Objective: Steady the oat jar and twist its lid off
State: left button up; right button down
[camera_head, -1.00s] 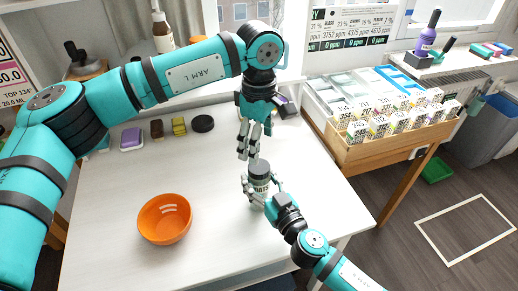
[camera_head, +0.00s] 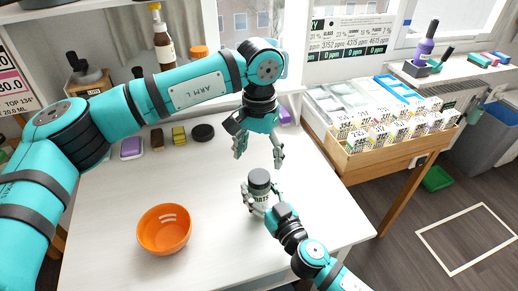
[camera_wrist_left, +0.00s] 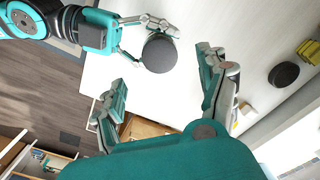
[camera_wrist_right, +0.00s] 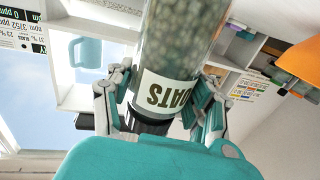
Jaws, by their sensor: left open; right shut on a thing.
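The oat jar (camera_head: 260,196) stands upright on the white table, with its dark grey lid (camera_head: 259,176) on top. My right gripper (camera_head: 262,190) is shut on the jar from the front right. In the right wrist view the jar (camera_wrist_right: 185,40) appears upside down between the fingers, with its label reading OATS. My left gripper (camera_head: 259,161) is open and empty above the lid, fingers spread and pointing down. In the left wrist view the round lid top (camera_wrist_left: 160,53) lies beyond the open fingers, apart from them.
An orange bowl (camera_head: 164,232) stands on the table left of the jar. A black disc (camera_head: 203,132), a yellow block (camera_head: 179,134) and other small items line the back edge. A wooden crate of cartons (camera_head: 345,158) is at the right. The table between bowl and jar is clear.

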aim_at(259, 176)
pick_arm(q)
notch_tip(259, 176, down, 7)
jog(key=shift+f, duration=0.1)
dwell(0.4)
